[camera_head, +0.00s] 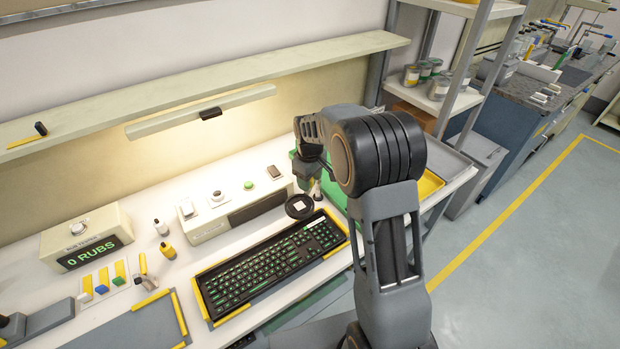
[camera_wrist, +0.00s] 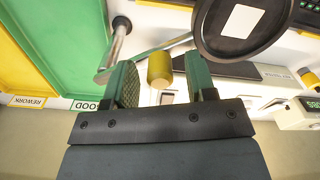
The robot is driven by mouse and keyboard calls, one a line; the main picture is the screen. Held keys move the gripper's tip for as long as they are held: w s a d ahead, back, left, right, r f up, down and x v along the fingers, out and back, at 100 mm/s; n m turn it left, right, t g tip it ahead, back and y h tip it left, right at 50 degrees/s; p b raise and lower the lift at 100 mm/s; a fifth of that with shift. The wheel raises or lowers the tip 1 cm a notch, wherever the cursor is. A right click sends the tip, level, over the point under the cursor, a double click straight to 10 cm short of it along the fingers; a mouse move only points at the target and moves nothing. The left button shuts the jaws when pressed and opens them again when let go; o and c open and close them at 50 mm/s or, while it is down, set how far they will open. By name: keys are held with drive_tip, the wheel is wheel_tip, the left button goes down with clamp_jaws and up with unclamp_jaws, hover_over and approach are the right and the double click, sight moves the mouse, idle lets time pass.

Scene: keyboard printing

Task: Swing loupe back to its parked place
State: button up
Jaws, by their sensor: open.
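The loupe (camera_head: 299,206) is a dark round ring over the bench, just beyond the keyboard's far right corner. In the wrist view the loupe (camera_wrist: 207,38) is a large dark disc at top right, with a white rectangle showing in it. A grey post (camera_wrist: 121,35) with a thin arm stands to its left. A yellow cylindrical knob (camera_wrist: 159,72) sits between the green fingers of my gripper (camera_wrist: 160,84). The fingers are open, with a gap on each side of the knob. In the head view my gripper (camera_head: 309,178) is partly hidden by my arm.
The keyboard (camera_head: 270,264) lies in a yellow-edged holder. A green tray (camera_wrist: 62,40) marked GOOD and a yellow tray (camera_wrist: 14,68) marked REWORK are beside the post. A rub tester (camera_head: 86,238) stands at left. A lamp bar (camera_head: 200,112) hangs under the shelf.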

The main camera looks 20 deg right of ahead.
clamp_jaws()
idle(0.3)
idle(0.3)
